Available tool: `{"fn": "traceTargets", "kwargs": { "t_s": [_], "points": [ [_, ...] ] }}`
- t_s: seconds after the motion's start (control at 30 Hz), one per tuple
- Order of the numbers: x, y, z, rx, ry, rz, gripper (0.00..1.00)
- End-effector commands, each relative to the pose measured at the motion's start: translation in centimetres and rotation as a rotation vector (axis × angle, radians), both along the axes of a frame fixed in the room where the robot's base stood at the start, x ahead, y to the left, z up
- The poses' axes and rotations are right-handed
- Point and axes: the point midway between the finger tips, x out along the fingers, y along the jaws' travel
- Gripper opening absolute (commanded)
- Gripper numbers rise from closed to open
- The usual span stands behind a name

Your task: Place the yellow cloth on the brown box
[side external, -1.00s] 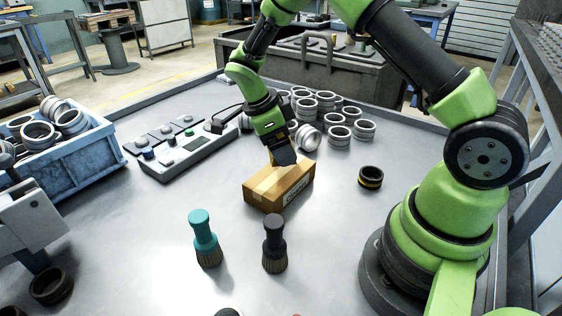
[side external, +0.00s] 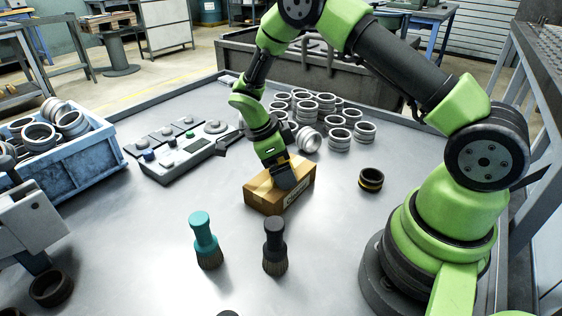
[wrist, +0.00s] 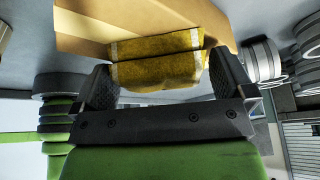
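The brown box (side external: 268,201) lies on the grey table, flaps and dark print showing. In the side view my gripper (side external: 285,184) is at the box's top, pointing down, and its dark fingers hide part of the box. The yellow cloth (wrist: 158,72) shows in the wrist view as two thick folds against the box (wrist: 90,22). My gripper's fingers (wrist: 162,82) stand wide apart at the two ends of the cloth. I cannot tell whether they press on it. In the side view the cloth is mostly hidden by my gripper.
A teal brush (side external: 205,240) and a black brush (side external: 274,245) stand in front of the box. A dark ring with a yellow band (side external: 371,180) is to its right. Several metal rings (side external: 339,138) and a control panel (side external: 185,150) are behind. A blue crate (side external: 75,165) stands left.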

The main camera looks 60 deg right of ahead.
Motion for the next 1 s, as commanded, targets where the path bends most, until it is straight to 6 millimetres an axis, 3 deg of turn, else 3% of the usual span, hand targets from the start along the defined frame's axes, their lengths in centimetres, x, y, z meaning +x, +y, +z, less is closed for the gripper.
{"fn": "traceTargets", "kwargs": {
  "t_s": [0.17, 0.6, 1.0],
  "points": [
    [0.3, 0.2, 1.1, -0.001, -0.004, -0.001, 1.0],
    [2.7, 2.7, 9.4, 0.0, -0.006, 0.001, 1.0],
    [3.0, 3.4, 12.3, 0.024, -0.009, 0.042, 1.0]
  ]
}}
